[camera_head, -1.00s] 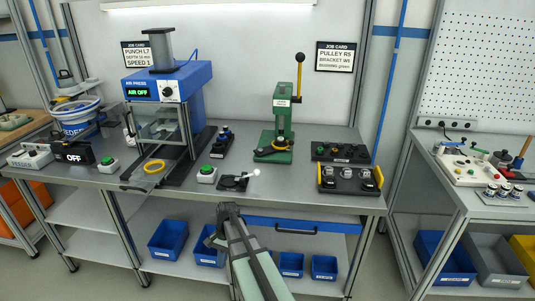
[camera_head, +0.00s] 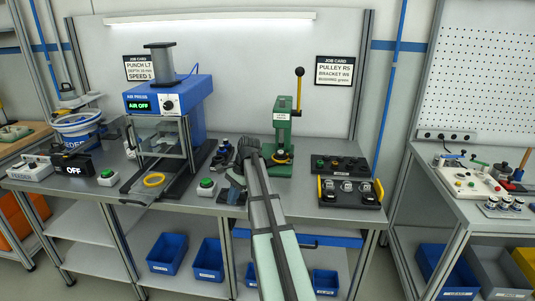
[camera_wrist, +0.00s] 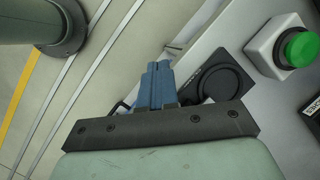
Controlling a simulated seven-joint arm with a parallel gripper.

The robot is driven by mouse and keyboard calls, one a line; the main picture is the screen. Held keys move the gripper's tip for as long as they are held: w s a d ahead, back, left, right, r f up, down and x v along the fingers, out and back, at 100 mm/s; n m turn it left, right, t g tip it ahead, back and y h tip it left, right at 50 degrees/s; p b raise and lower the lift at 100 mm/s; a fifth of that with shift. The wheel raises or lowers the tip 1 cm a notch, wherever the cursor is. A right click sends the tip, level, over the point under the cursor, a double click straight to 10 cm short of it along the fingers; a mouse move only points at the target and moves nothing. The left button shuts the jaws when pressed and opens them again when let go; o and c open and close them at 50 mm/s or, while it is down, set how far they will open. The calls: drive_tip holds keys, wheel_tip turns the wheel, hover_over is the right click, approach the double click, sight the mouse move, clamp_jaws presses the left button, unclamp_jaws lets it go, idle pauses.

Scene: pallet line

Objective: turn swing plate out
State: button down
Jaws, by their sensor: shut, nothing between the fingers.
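A small black plate with a round dark disc (camera_wrist: 218,82), which looks to be the swing plate, lies at the bench's front edge beside a green button box. The wrist view shows the disc close to the right of my fingers; part of the plate is hidden behind them. In the head view my arm and hand mostly cover this spot. My gripper (camera_head: 234,194) points down at the bench's front edge. Its blue fingers, also in the wrist view (camera_wrist: 156,85), are together and empty. Whether they touch the plate or its white-knobbed handle I cannot tell; the knob is hidden.
The green button box (camera_head: 205,188) stands just left of my gripper. The blue air press (camera_head: 168,95), reading AIR OFF, is behind it to the left. A green hand press (camera_head: 282,125) stands behind my arm. A black tray of parts (camera_head: 350,192) is to the right.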

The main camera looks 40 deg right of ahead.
sight(274, 158)
drive_tip(key=w+d+r+n+g+h, duration=0.1)
drive_tip(key=w+d+h, duration=0.4)
drive_tip(key=w+d, duration=0.8)
drive_tip(key=w+d+r+n+g+h, duration=0.2)
drive_tip(key=w+d+r+h, duration=0.2)
drive_tip(key=w+d, duration=0.9)
drive_tip(key=w+h, duration=0.2)
drive_tip(key=w, duration=0.1)
drive_tip(key=shift+r+n, duration=0.3)
drive_tip(key=shift+r, duration=0.05)
drive_tip(key=shift+g, duration=0.3)
drive_tip(key=x, duration=1)
drive_tip(key=shift+d+f, duration=0.1)
drive_tip(key=shift+f, duration=0.1)
drive_tip(key=shift+s+d+r, duration=0.1)
drive_tip(key=shift+s+d, duration=0.15)
drive_tip(key=shift+s, duration=0.3)
drive_tip(key=shift+s+d, duration=0.2)
drive_tip(key=shift+s, duration=0.3)
drive_tip(key=shift+s+d, duration=0.45)
drive_tip(key=shift+s, duration=0.15)
